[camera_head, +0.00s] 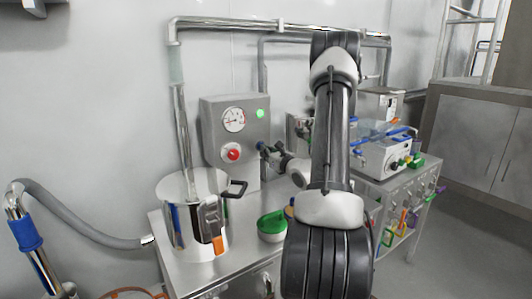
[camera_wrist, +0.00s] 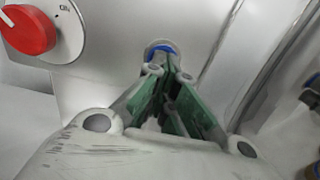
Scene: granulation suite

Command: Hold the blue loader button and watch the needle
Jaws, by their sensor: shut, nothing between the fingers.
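The grey control box (camera_head: 208,128) stands on the steel bench against the wall. Its round white gauge (camera_head: 234,120) has a thin needle, too small to read exactly. The blue button (camera_wrist: 158,47) is on the box face, partly hidden behind my fingertips in the wrist view. My gripper (camera_wrist: 168,72) is shut and empty, with its green-padded fingers pointing at the button. The tips overlap the button in the picture; I cannot tell whether they press it. In the head view my gripper (camera_head: 264,148) reaches the box's lower right.
A red knob (camera_head: 232,153) sits below the gauge; it also shows in the wrist view (camera_wrist: 28,30). A green light (camera_head: 260,114) is lit. A steel vessel (camera_head: 182,236), a green bowl (camera_head: 271,223) and a cart (camera_head: 400,180) with equipment stand around my arm.

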